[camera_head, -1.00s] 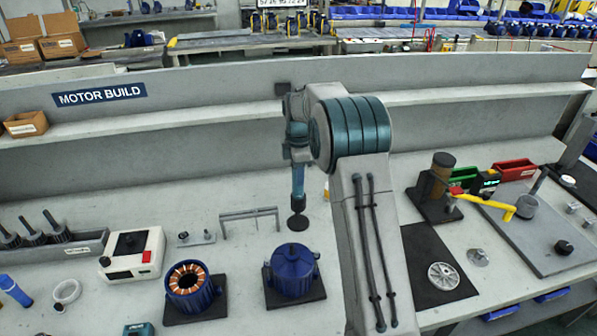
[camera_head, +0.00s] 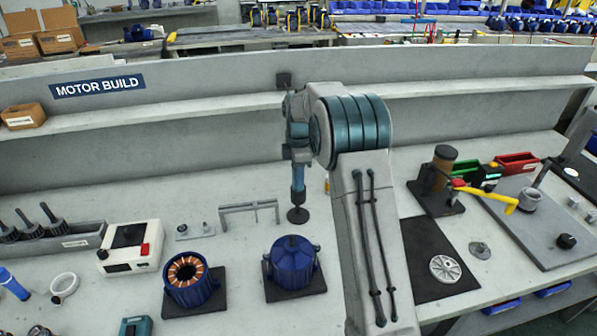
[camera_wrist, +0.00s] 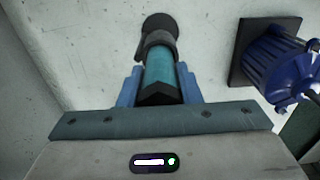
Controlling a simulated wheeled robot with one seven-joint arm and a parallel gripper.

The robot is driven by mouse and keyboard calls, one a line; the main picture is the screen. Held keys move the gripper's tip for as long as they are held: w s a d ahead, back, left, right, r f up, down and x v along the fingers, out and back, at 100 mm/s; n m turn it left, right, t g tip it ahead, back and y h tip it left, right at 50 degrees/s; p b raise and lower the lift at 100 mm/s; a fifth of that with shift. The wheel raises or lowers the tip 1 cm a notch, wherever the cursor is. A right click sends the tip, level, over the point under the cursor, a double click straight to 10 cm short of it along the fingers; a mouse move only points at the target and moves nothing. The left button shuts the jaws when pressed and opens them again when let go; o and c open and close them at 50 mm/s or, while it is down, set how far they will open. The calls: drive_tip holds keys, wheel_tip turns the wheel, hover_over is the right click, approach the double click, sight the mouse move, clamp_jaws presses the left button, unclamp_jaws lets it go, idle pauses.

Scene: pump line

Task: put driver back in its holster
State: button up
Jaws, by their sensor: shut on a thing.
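My gripper (camera_wrist: 160,85) is shut on the driver (camera_wrist: 158,75), a teal barrel with a dark collar, pointing away from the wrist. In the head view the driver (camera_head: 298,178) hangs upright below my wrist, behind the blue motor housing (camera_head: 292,263). A dark round disc (camera_head: 297,215) shows at the driver's lower end, and also in the wrist view (camera_wrist: 160,22). I cannot tell whether the driver touches it or whether it is the holster. My arm hides part of the bench to the right.
A grey bracket frame (camera_head: 249,208) stands left of the driver. The blue housing also shows in the wrist view (camera_wrist: 280,65), to the right. A copper-wound stator (camera_head: 189,281) and a white box (camera_head: 130,247) stand further left. A raised ledge (camera_head: 200,126) runs behind.

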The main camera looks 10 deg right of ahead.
drive_tip(key=shift+f, duration=0.45)
drive_tip(key=o, duration=1.4)
wheel_tip(320, 180, up, 6)
drive_tip(key=p, duration=0.4)
